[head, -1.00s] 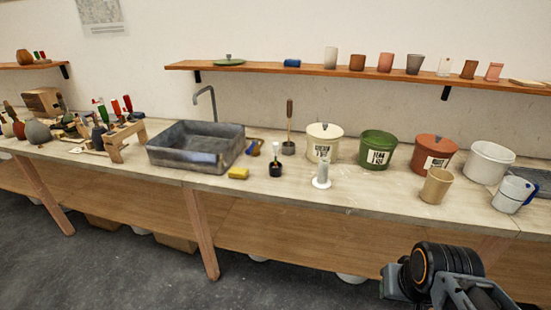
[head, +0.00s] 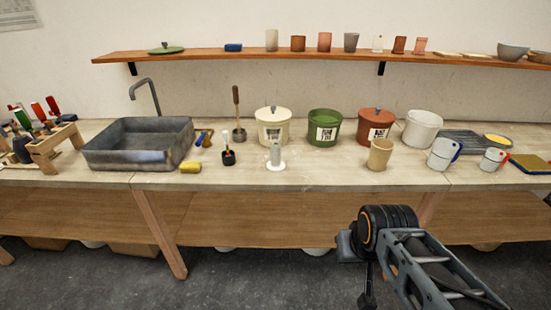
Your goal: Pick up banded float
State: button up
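I cannot make out for sure which thing is the banded float. A small black pot (head: 228,158) on the bench, right of the sink, has a thin light piece with a reddish tip standing up out of it. A clear or whitish upright cylinder (head: 276,155) on a round white base stands to its right; its contents are too small to tell. My arm shows at the lower right, in front of the bench and apart from these things. I cannot make out my gripper's fingers.
A grey sink (head: 138,146) and yellow sponge (head: 191,168) lie left. Lidded cream (head: 272,128) and rust (head: 375,127) buckets, a green pot (head: 324,128), white bucket (head: 422,130), tan cup (head: 380,154) and white jug (head: 443,154) stand along the bench. The front strip is mostly clear.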

aim_at(225, 133)
jog(key=k, duration=0.6)
jog(key=u, duration=0.6)
jog(key=i, duration=0.65)
jog(key=u, duration=0.85)
jog(key=i, duration=1)
jog(key=z, duration=0.5)
jog(key=i, duration=0.85)
jog(key=z, duration=0.55)
